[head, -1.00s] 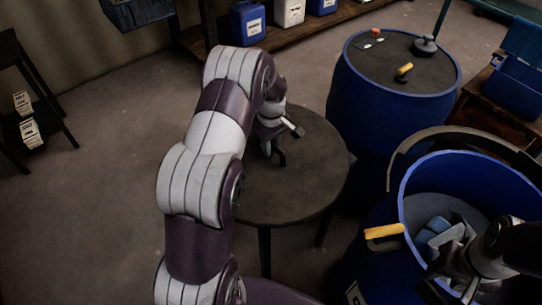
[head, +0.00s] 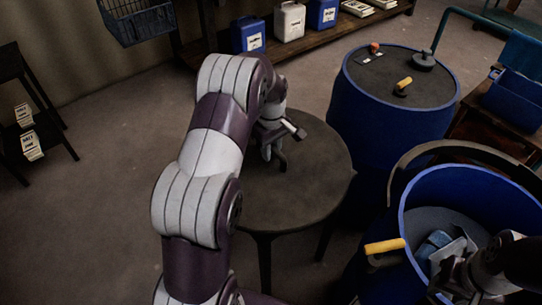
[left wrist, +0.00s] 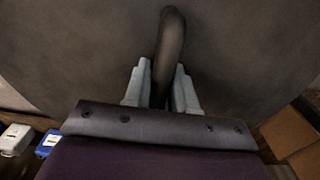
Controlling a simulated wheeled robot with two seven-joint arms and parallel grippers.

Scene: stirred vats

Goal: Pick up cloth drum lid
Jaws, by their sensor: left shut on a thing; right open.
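The drum lid (head: 310,185) is a broad dark disc at the round, legged table in the middle of the head view. Its grey face fills much of the left wrist view (left wrist: 75,60), with a dark looped handle (left wrist: 170,40) standing up from it. My left gripper (head: 272,152) is shut on that handle; its two pale fingers (left wrist: 160,88) are on either side of it. I cannot tell whether the lid touches the table. My right gripper (head: 450,270) is open over the open blue drum (head: 405,195) at right, which holds blue and grey cloths (head: 430,243).
A closed-topped blue drum (head: 350,100) behind the table carries a yellow-handled tool (head: 403,84) and small items. A shelf with jugs (head: 290,22) stands at the back. A yellow handle (head: 384,246) shows beside the open drum. Floor at left (head: 90,220) is clear.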

